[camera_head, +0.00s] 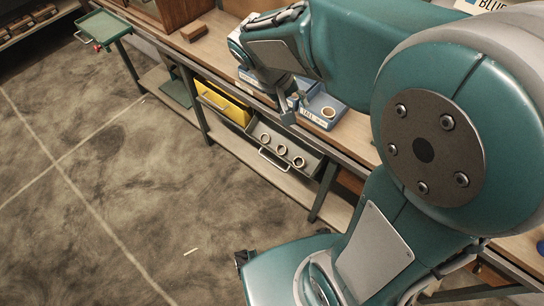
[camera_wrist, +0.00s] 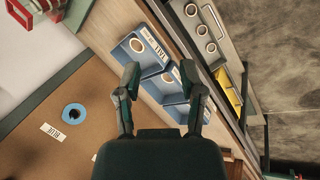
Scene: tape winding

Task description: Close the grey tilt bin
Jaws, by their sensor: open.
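The grey tilt bin (camera_head: 284,139) is tipped out from under the workbench edge, with a pale bar handle (camera_head: 272,161) on its front. Three rings lie in a row inside it. In the wrist view the bin (camera_wrist: 213,27) is at the top right, beyond the bench edge. My gripper (camera_wrist: 160,74) is open and empty, its two fingers spread over the blue trays on the bench. In the head view it is partly hidden by my arm, above the bench and apart from the grey bin.
Blue trays (camera_wrist: 140,60) stand on the bench, the nearest holding a ring. A blue roll (camera_wrist: 73,113) lies on a brown board. The floor (camera_head: 130,200) in front is largely clear.

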